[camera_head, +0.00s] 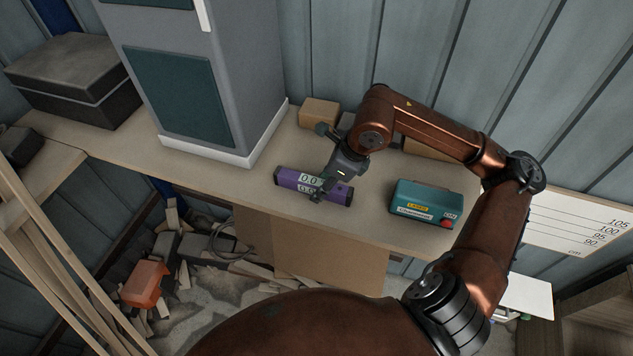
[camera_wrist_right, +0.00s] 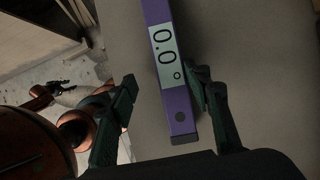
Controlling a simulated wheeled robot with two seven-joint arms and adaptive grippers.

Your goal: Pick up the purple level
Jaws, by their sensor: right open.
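The purple level (camera_head: 337,193) lies on the wooden bench top, near its front edge, with a pale display reading 0.0. In the right wrist view the level (camera_wrist_right: 178,104) runs between the two dark green fingers. My right gripper (camera_head: 322,186) is over the level, its fingers spread to either side. In the wrist view the right gripper (camera_wrist_right: 165,92) is open, with a wide gap to the left finger and the right finger close beside the level. I cannot tell whether that finger touches it. My left gripper is not in view.
A teal box with a red button (camera_head: 418,201) stands right of the level. Small cardboard boxes (camera_head: 319,113) sit behind my gripper. A tall grey cabinet (camera_head: 200,80) stands to the left. A black case (camera_head: 75,78) is at the far left. Clutter lies on the floor below.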

